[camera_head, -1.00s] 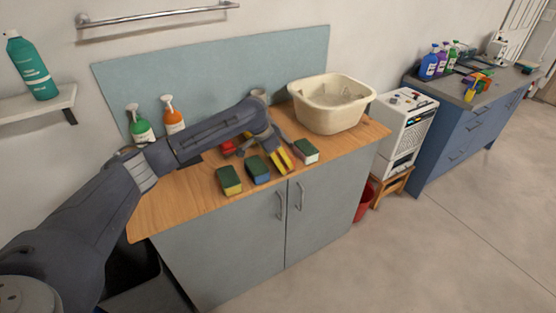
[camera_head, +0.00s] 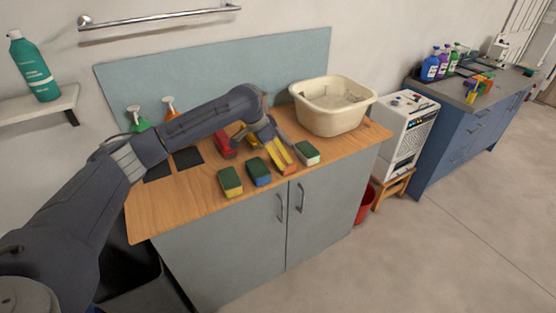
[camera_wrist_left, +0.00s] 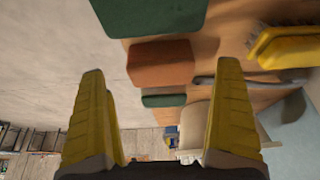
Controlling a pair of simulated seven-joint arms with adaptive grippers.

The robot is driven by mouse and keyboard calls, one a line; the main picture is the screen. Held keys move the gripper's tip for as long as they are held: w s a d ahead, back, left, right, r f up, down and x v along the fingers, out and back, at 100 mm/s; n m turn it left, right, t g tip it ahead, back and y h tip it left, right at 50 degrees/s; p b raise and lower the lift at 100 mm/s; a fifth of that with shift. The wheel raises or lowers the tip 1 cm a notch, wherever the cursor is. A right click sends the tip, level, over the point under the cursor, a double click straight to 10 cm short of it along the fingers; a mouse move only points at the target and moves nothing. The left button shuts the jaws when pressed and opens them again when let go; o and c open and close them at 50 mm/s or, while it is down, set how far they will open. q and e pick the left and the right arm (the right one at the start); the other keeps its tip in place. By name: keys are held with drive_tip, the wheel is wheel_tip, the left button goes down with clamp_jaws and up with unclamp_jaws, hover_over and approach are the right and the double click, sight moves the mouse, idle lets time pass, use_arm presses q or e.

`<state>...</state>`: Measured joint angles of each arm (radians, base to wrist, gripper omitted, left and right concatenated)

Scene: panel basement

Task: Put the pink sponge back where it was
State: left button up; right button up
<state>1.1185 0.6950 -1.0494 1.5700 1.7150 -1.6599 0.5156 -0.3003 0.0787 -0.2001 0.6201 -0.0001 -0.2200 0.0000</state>
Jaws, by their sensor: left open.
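A row of sponges lies along the counter's front edge. In the head view these are a yellow one with a green top (camera_head: 230,183), a blue one with a green top (camera_head: 259,172), and a white one with a green top (camera_head: 307,153). Between the blue and white ones is my left gripper (camera_head: 281,157), its yellow fingers pointing down and hiding most of that spot. In the left wrist view a salmon-orange block, probably the pink sponge (camera_wrist_left: 162,63), lies between two green-topped sponges. The open fingers show on either side of it, with nothing visibly clamped. My right gripper is not in view.
A cream basin (camera_head: 333,108) stands at the counter's right. A red item (camera_head: 225,146) and a yellow brush (camera_wrist_left: 288,48) lie behind the sponges. Dark squares (camera_head: 187,158) and spray bottles (camera_head: 138,118) are at the left. The counter's front left is clear.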

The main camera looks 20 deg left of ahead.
use_arm(q)
drive_tip(key=v, duration=0.7)
idle(0.4)
